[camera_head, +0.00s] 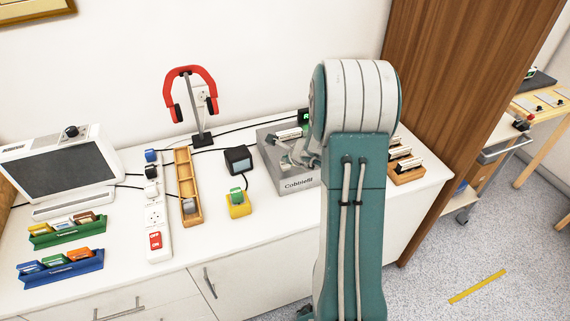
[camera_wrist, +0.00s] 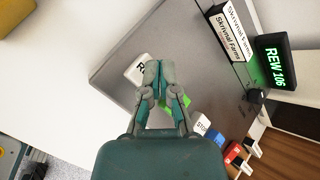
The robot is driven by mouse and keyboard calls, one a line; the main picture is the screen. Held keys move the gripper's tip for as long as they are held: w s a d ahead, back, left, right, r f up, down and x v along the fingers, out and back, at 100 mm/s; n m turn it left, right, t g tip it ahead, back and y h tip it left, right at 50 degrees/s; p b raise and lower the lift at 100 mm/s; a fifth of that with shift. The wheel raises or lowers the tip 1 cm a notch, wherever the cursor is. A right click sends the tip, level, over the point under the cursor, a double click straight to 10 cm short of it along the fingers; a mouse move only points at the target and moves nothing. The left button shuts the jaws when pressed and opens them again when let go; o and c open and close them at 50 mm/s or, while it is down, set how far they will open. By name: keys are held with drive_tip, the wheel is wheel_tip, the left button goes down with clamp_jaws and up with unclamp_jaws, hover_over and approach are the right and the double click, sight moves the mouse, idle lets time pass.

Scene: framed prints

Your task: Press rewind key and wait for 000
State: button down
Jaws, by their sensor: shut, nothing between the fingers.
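The grey tape machine (camera_head: 295,181) stands on the white counter, partly hidden behind my arm. In the wrist view its grey top (camera_wrist: 120,90) carries a white key marked with an R (camera_wrist: 137,70), partly covered by my gripper. The small display (camera_wrist: 275,62) glows green and reads REW 106. My gripper (camera_wrist: 160,66) is shut and empty, its tips beside or over the white key; I cannot tell whether they touch it.
Bare counter lies in front.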

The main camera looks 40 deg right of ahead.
drive_tip(key=shift+r, duration=0.3)
drive_tip(key=shift+r, duration=2.5)
drive_tip(key=s+a+r+n+g+y, duration=0.15)
drive_tip(key=s+a+r+n, duration=0.25)
drive_tip(key=a+r+n, duration=0.45)
drive_tip(key=s+a+r+n+y, duration=0.2)
drive_tip(key=s+a+r+n, duration=0.3)
drive_tip(key=a, duration=0.7)
drive_tip(key=s+a+r+n+g+h, duration=0.1)
drive_tip(key=s+a+n, duration=0.1)
drive_tip(key=s+n, duration=0.5)
drive_tip(key=s+a+r+n+g+h, duration=0.1)
drive_tip(key=s+a+n+h, duration=0.1)
drive_tip(key=s+n, duration=0.5)
drive_tip(key=s+a, duration=0.1)
drive_tip(key=s, duration=0.2)
drive_tip(key=shift+s+r, duration=0.15)
drive_tip(key=shift+s, duration=0.25)
idle(1.1)
